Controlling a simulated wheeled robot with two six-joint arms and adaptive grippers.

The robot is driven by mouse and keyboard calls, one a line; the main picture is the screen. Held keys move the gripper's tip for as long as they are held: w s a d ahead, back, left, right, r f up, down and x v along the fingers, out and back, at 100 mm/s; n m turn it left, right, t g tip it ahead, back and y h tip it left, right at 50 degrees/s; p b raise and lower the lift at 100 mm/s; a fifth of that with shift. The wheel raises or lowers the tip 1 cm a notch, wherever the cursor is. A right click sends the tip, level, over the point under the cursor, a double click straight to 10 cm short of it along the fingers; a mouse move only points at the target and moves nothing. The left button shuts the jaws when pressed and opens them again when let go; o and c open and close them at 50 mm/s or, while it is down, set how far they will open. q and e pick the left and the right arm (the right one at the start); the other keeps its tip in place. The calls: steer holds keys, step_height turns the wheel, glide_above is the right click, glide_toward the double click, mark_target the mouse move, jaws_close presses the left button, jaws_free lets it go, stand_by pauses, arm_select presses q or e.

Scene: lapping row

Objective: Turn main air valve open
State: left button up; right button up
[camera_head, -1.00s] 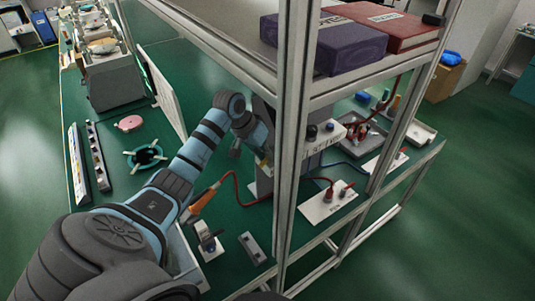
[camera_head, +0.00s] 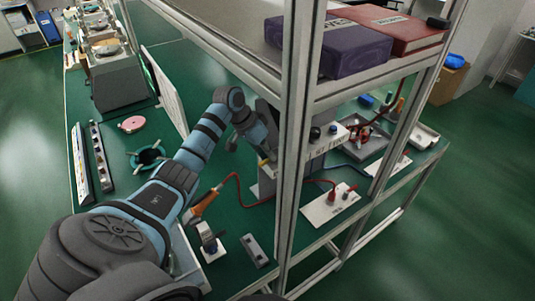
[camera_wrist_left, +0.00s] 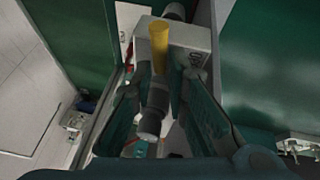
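A yellow lever (camera_wrist_left: 159,40), which looks like the main air valve's handle, stands out from a pale block (camera_wrist_left: 186,38) in the left wrist view. A dark grey cylindrical part (camera_wrist_left: 153,112) runs down from it toward the camera. My left gripper (camera_wrist_left: 160,95) is open, with one finger on each side of the grey part; I cannot tell whether either touches it. In the head view a small yellow bit (camera_head: 264,162) shows by the grey box, where my left arm reaches in behind the shelf post. The fingers are mostly hidden there. My right gripper is not in view.
A metal shelf post (camera_head: 294,130) stands just right of my left arm. Purple (camera_head: 352,50) and red (camera_head: 400,32) binders lie on the upper shelf. A white plate with red plugs (camera_head: 331,207) and an orange-handled cable (camera_head: 204,204) lie on the green bench.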

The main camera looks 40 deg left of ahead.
arm_select(q)
steer(key=shift+o, duration=1.2)
steer(key=shift+d, duration=0.1)
